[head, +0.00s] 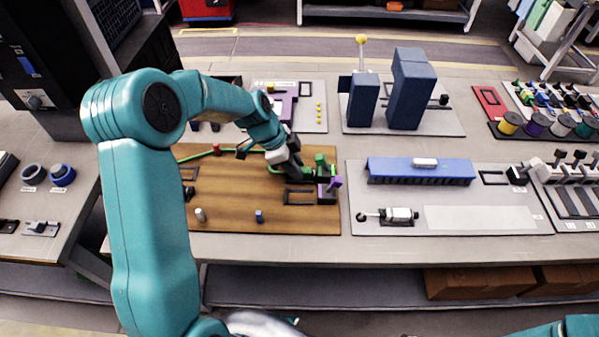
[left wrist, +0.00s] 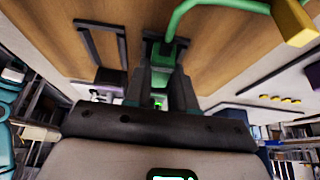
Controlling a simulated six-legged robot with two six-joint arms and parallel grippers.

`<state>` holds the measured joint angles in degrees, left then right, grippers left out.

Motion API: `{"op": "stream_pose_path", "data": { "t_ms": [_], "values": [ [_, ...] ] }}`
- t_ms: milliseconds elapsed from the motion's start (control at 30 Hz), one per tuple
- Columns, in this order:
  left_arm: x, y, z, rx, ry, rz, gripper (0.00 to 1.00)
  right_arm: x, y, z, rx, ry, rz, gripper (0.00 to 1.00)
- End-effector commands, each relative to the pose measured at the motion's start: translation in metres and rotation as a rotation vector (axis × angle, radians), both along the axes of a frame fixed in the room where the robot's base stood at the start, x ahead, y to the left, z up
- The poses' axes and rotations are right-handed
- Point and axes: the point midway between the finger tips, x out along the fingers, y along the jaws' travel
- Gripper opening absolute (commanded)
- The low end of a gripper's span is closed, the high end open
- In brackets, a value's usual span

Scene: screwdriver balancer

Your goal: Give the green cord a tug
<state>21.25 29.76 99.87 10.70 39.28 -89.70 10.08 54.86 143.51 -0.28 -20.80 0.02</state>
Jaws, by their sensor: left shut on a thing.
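The green cord (head: 198,155) runs over the brown wooden board (head: 225,222) from its upper left side, past a small red piece (head: 216,149), toward my left gripper (head: 298,174). The gripper is low over the right part of the board, and the held spot is partly hidden in the head view. A green block (head: 321,163) and a purple piece (head: 335,183) stand just right of it. My right gripper is not in view.
Two small pegs, one grey (head: 201,215) and one blue (head: 259,216), stand at the board's front. A dark rectangular frame (head: 299,197) lies near the gripper. Tall blue blocks (head: 409,90) stand behind, and a blue bar (head: 420,170) lies to the right.

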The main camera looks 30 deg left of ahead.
Motion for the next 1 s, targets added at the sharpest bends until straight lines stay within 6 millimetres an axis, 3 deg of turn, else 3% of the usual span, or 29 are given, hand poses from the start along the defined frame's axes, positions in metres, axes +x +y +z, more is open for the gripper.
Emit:
{"op": "stream_pose_path", "data": {
  "t_ms": [200, 233, 300, 667, 1000],
  "values": [
    [-0.002, -0.002, -0.004, -0.004, 0.009, -0.003, 0.0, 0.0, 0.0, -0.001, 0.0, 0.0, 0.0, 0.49],
    [-0.002, -0.002, -0.004, -0.004, 0.009, -0.003, 0.34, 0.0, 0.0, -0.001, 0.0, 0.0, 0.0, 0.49],
    [-0.002, -0.002, -0.003, -0.004, 0.008, -0.003, 0.51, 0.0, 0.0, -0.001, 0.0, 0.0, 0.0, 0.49],
    [0.0, -0.001, 0.004, -0.002, 0.002, -0.001, 0.51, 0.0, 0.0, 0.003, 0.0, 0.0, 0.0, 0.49],
    [0.0, -0.001, 0.041, -0.002, 0.0, 0.0, 0.51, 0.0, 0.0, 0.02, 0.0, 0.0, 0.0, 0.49]
  ]
}}
